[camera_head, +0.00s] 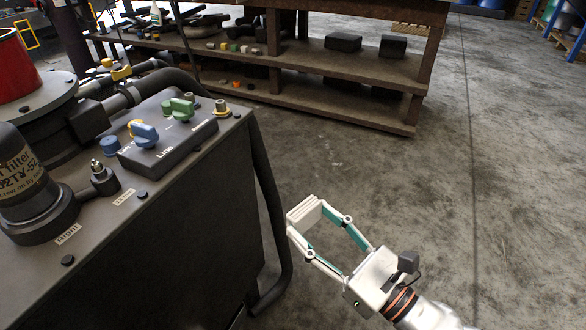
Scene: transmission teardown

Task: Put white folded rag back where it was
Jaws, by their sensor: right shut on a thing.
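The white folded rag (302,209) is a small, flat, layered piece at the tips of my right gripper. My right gripper (307,217) comes in from the bottom right and is shut on the rag, its two fingers held apart by it. It holds the rag in the air over the concrete floor, to the right of the dark machine cabinet. My left gripper is not in view.
The dark cabinet (150,250) fills the left, with blue and green valve handles (145,135), a filter canister (28,185) and a black hose (268,190) down its right side. A wooden shelf (340,100) with black boxes and small parts stands behind. Floor on the right is clear.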

